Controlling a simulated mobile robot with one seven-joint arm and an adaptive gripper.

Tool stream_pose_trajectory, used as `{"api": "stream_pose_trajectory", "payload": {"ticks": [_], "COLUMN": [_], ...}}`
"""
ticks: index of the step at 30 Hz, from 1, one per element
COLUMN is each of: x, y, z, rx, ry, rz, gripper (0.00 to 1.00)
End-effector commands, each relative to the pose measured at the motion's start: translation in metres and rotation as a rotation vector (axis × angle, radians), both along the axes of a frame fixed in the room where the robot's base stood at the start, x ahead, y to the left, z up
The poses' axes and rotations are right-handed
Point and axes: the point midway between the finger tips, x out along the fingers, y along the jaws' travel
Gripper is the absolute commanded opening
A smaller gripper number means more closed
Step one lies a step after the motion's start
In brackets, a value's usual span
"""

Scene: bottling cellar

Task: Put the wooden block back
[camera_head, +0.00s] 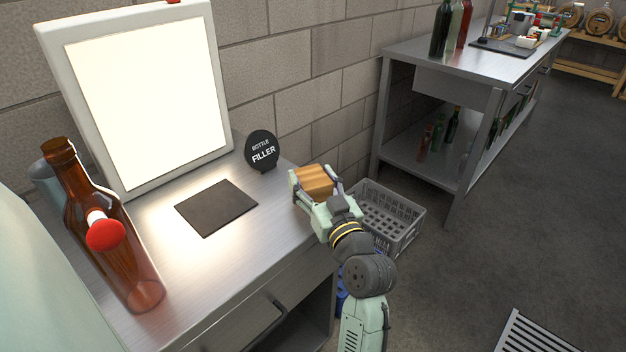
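The wooden block (315,180) is light brown and sits between the two fingers of my gripper (312,184). The gripper appears closed around it, with a finger on each side. Block and gripper are at the right end of the near steel bench (187,258), by the round black "BOTTLE FILLER" sign (261,149). I cannot tell whether the block touches the bench or is held just above it. A dark square mat (216,207) lies bare on the bench to the left of the gripper.
A bright light panel (148,102) stands at the back of the bench. A grey crate (393,215) stands on the floor right of the bench. A second steel table (477,62) holds bottles and tools.

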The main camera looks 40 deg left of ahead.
Motion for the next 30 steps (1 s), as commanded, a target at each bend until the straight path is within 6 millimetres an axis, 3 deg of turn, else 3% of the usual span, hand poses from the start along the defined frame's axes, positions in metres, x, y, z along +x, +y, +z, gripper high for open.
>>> {"api": "stream_pose_trajectory", "payload": {"ticks": [8,20,26,30], "x": [0.0,0.0,-0.015,-0.03], "y": [0.0,0.0,-0.032,-0.064], "z": [0.0,0.007,-0.006,-0.011], "rx": [-0.001,0.0,-0.001,-0.001], "ry": [0.0,0.0,0.001,0.0], "rz": [0.0,0.0,-0.004,-0.006], "gripper": [0.78,0.78,0.78,0.78]}}
